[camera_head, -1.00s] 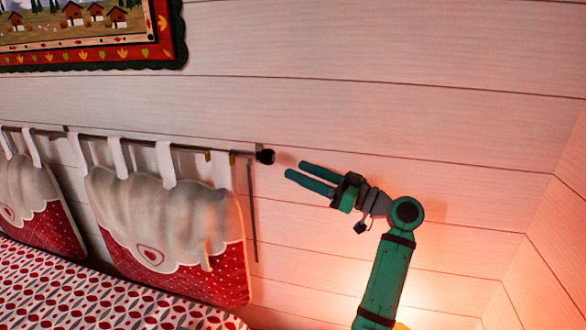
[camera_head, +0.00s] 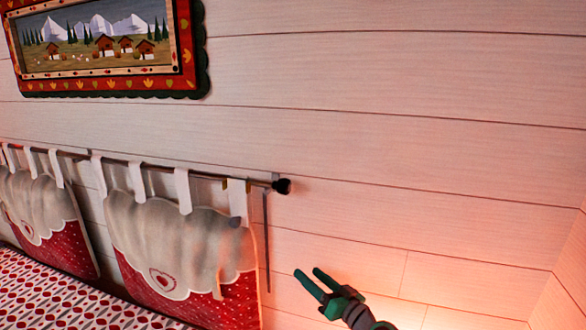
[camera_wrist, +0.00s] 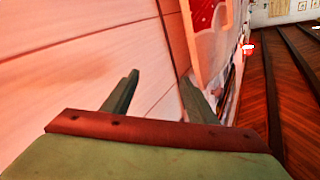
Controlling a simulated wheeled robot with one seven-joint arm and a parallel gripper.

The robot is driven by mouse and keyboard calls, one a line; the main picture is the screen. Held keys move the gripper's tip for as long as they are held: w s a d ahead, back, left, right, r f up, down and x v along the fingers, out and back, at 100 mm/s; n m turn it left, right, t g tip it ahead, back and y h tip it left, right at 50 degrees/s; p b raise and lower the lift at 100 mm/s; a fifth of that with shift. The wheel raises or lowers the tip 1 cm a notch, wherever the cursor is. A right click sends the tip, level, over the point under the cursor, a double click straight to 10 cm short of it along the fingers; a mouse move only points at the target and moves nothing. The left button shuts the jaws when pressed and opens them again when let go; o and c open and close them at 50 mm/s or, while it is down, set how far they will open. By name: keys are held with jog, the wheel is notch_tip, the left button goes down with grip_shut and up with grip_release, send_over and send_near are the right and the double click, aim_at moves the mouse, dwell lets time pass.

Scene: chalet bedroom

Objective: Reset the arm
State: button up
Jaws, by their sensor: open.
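My gripper (camera_head: 314,279) is low in the head view, right of the hanging cushions, in front of the white plank wall. Its two green fingers are apart, point up and to the left, and hold nothing. Only the gripper and a bit of the wrist show at the bottom edge; the rest of my arm is out of the picture. In the wrist view my gripper (camera_wrist: 158,92) shows its two fingers spread with an empty gap, the plank wall to the left and the red and white cushion ahead to the right.
Red and white cushions (camera_head: 180,262) hang from a dark rod (camera_head: 225,178) on the wall. A bed with a patterned cover (camera_head: 60,296) lies at lower left. A framed picture (camera_head: 103,45) hangs at upper left. A wooden floor (camera_wrist: 290,110) shows in the wrist view.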

jog(key=s+a+f+m+h, duration=0.1)
jog(key=s+f+m+h, duration=0.2)
jog(key=f, duration=0.6)
jog(key=s+f+m+h, duration=0.1)
jog(key=s+f+h, duration=0.1)
jog(key=s+f, duration=0.55)
jog(key=s+a+f+m+h, duration=0.1)
jog(key=s+f+h, duration=0.3)
jog(key=s+f, duration=0.95)
jog(key=s+a+r+h, duration=0.1)
jog(key=s+r+h, duration=0.1)
jog(key=s, duration=1.7)
jog(key=s+a+r+n, duration=0.2)
jog(key=s+r, duration=0.9)
jog(key=s, duration=0.2)
jog(key=shift+a+n+t, duration=0.3)
jog(key=shift+a+t, duration=0.05)
jog(key=shift+t, duration=0.05)
